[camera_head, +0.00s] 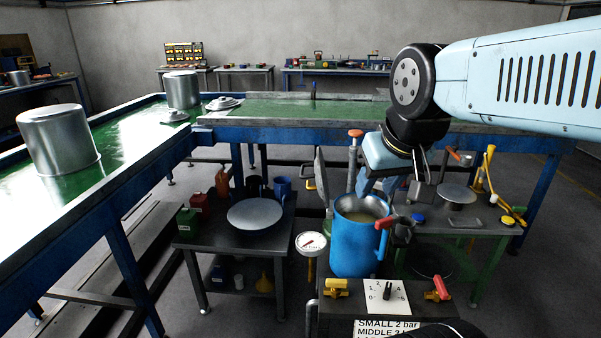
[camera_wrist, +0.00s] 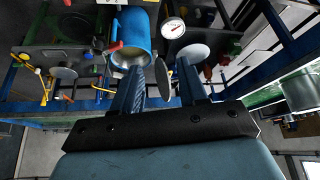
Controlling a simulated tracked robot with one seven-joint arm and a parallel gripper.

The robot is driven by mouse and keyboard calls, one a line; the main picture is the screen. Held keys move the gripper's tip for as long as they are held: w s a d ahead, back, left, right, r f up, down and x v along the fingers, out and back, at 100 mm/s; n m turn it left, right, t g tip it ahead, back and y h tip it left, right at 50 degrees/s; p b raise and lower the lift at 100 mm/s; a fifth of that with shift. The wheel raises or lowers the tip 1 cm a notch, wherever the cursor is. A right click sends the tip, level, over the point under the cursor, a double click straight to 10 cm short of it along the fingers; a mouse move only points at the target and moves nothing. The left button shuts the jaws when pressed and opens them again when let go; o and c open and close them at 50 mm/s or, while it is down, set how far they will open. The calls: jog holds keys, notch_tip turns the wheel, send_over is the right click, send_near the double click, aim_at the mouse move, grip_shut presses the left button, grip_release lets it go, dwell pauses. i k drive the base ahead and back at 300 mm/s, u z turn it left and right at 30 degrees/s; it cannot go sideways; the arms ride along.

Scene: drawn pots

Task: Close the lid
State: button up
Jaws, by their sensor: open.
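The blue pot (camera_head: 355,248) stands upright on a stand at the lower middle of the head view, with a pale inside showing at its open mouth. It also shows in the wrist view (camera_wrist: 135,32). Its grey lid (camera_head: 320,176) stands raised, nearly edge-on, at the left of the rim. In the wrist view the lid (camera_wrist: 158,75) appears between my fingers, but I cannot tell whether either finger touches it. My gripper (camera_head: 374,186) is open above the pot, pointing down; its fingers (camera_wrist: 158,66) spread wide in the wrist view.
A pressure gauge (camera_head: 311,243) stands left of the pot. Red and yellow valves and a numbered dial (camera_head: 387,296) sit in front. A round plate (camera_head: 255,213) lies on the left side table. Metal pots (camera_head: 58,140) stand on the green bench. Tools clutter the right table.

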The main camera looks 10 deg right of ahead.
aim_at(319, 169)
jog(key=z, duration=0.1)
jog(key=k, duration=1.25)
jog(key=u, duration=0.45)
jog(key=i, duration=1.7)
jog(key=z, duration=0.2)
